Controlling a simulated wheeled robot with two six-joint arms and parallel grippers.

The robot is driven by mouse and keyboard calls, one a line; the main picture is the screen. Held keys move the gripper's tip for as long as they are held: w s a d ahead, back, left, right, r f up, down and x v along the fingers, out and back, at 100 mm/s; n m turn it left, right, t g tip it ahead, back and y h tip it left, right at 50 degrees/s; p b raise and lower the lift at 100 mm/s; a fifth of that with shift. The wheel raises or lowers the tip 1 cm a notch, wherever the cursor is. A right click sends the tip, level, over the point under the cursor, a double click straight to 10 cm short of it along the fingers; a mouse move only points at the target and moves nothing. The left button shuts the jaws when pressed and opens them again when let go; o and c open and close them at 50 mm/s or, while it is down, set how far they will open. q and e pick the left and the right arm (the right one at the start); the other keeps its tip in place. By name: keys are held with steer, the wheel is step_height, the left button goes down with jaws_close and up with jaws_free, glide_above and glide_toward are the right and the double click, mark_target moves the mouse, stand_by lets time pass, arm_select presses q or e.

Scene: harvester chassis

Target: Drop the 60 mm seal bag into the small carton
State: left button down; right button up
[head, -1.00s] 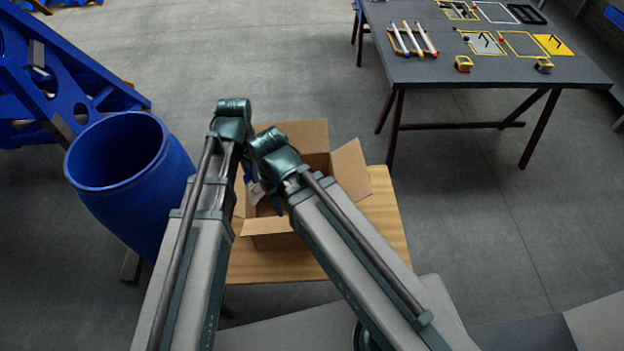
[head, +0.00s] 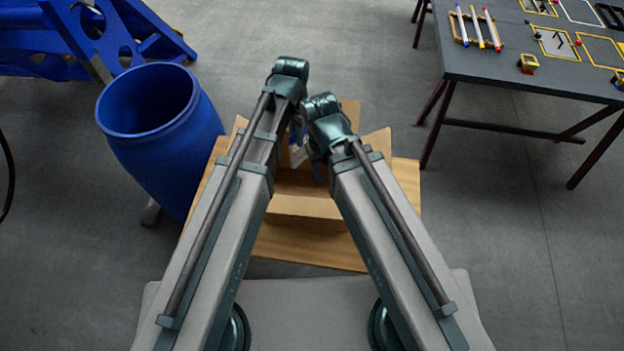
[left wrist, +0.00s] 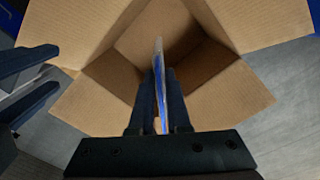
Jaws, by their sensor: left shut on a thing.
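The small carton (head: 305,205) stands open, flaps spread, on a wooden top beyond my arms. In the left wrist view, its brown flaps (left wrist: 244,92) and inside fill most of the picture. My left gripper (left wrist: 163,82) is shut on the seal bag (left wrist: 159,58), a thin, clear and blue sheet seen edge-on, in front of the carton's opening. In the head view, the bag (head: 297,154) shows as a pale patch between my arms, partly hidden. My right gripper (left wrist: 28,82) shows at the left of the left wrist view, fingers apart and empty.
A blue barrel (head: 150,110) stands close to the left of the wooden top (head: 300,245). A blue frame (head: 110,35) is at the back left. A dark table (head: 490,75) with pens and small parts stands at the right. Grey floor lies between.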

arm_select(q)
step_height(320, 180, down, 4)
steer(key=b, duration=0.2)
steer(key=shift+r+b, duration=0.15)
steer(key=shift+b, duration=0.2)
steer(key=shift+r, duration=0.1)
steer(key=c, duration=0.8)
jaws_free()
step_height(320, 180, up, 12)
steer(key=p, duration=1.2)
steer(key=shift+a, duration=0.1)
